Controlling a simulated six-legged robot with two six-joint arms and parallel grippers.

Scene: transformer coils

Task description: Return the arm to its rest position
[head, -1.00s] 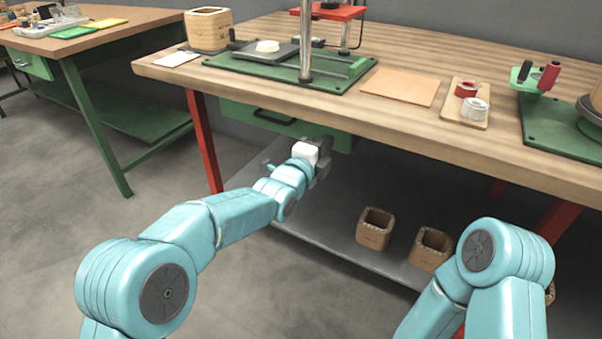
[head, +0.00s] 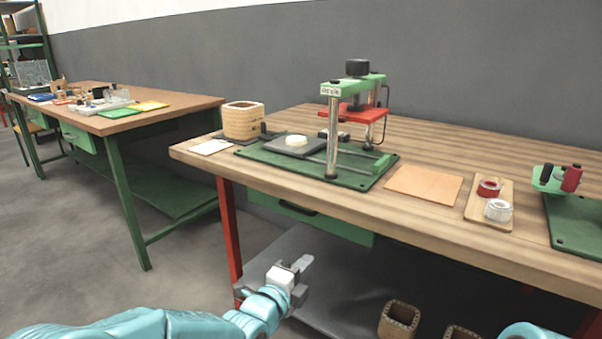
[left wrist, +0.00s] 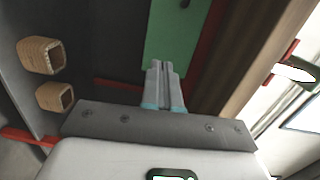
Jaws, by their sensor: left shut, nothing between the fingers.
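My left arm comes in from the lower left in the head view. Its gripper (head: 303,272) is in front of the workbench, below the tabletop and near the bench's green drawer (head: 310,216). In the left wrist view the gripper's two fingers (left wrist: 162,78) are together with nothing between them. The drawer front also shows beyond the fingertips in that view (left wrist: 172,40). Only a small teal part of my right arm (head: 530,331) shows at the lower right of the head view. Its gripper is out of view.
The wooden workbench (head: 330,187) carries a green press fixture (head: 375,172), a wound coil (head: 243,120), an orange sheet (head: 424,184) and a tray with tape rolls (head: 489,212). Square wooden coil frames (head: 398,319) sit on the lower shelf. Clear floor (head: 100,270) lies at left.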

